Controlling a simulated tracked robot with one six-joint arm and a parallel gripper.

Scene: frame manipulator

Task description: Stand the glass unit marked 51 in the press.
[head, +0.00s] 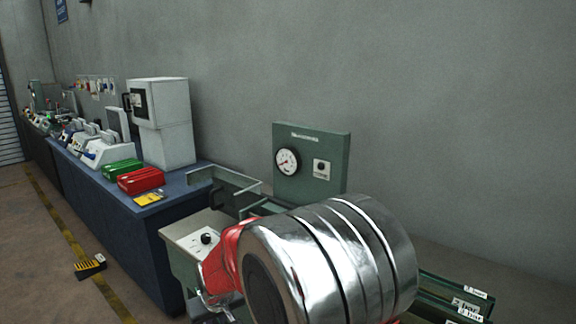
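A green machine with an upright panel (334,180) stands against the wall, right of centre. It appears to be the press. The panel carries a round dial gauge and a small knob plate. My large silver and red arm link covers much of the machine's front and bed. No glass unit and no mark 51 can be made out. My gripper's fingers cannot be made out, and the arm hides what lies behind it.
Green rails (450,300) with small white labels, too small to read, show at the lower right. A grey control box (195,238) with a black knob stands left of my arm. A blue bench (130,207) holds red and green cases and a white machine (170,140). Floor at left is mostly clear, with a yellow-black item (90,267).

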